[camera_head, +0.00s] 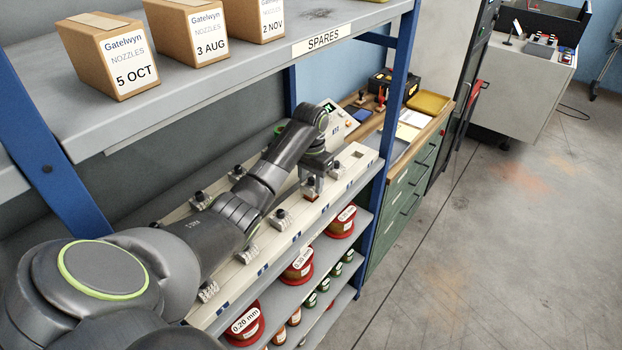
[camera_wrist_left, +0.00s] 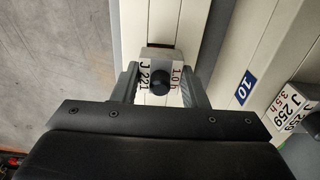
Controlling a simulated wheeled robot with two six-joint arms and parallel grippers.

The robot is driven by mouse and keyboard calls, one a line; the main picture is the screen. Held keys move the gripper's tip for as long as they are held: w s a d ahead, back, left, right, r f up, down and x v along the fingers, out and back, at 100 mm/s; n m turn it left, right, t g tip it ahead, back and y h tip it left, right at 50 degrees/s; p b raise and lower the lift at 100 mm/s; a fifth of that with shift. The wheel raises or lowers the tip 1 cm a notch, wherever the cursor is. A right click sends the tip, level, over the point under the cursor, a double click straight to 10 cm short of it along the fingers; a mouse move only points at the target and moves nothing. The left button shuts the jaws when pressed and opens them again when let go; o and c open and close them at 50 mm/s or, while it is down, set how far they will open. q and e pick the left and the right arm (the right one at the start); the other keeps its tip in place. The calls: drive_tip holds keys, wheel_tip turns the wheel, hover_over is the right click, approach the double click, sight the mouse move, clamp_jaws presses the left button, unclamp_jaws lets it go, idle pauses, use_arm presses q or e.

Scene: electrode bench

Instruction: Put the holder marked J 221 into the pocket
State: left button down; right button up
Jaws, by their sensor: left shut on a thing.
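The holder marked J 221 (camera_wrist_left: 174,64) is a pale block with a black knob and also reads 1.0 h. My left gripper (camera_wrist_left: 160,88) is shut on it, one finger on each side. In the head view my left gripper (camera_head: 317,170) points down over the pale rail, with the holder (camera_head: 312,188) below its fingers. A dark square pocket (camera_head: 358,154) shows in the rail to the right of the gripper. In the wrist view a dark reddish strip (camera_wrist_left: 158,45) shows just past the holder. The holder's underside is hidden, so I cannot tell whether it touches the rail.
Other knobbed holders stand on the rails, including one marked J 259 (camera_wrist_left: 292,119) near a blue 10 label (camera_wrist_left: 242,88). A blue shelf post (camera_head: 396,105) stands to the right. Nozzle boxes (camera_head: 115,60) sit on the upper shelf. Red spools (camera_head: 298,265) sit below.

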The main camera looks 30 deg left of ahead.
use_arm(q)
drive_tip(key=shift+f, duration=1)
use_arm(e)
drive_tip(key=shift+d, duration=0.15)
use_arm(q)
drive_tip(key=c, duration=0.8)
unclamp_jaws()
drive_tip(key=shift+s, duration=0.1)
use_arm(e)
drive_tip(key=shift+f, duration=0.1)
use_arm(q)
drive_tip(key=shift+o, duration=0.2)
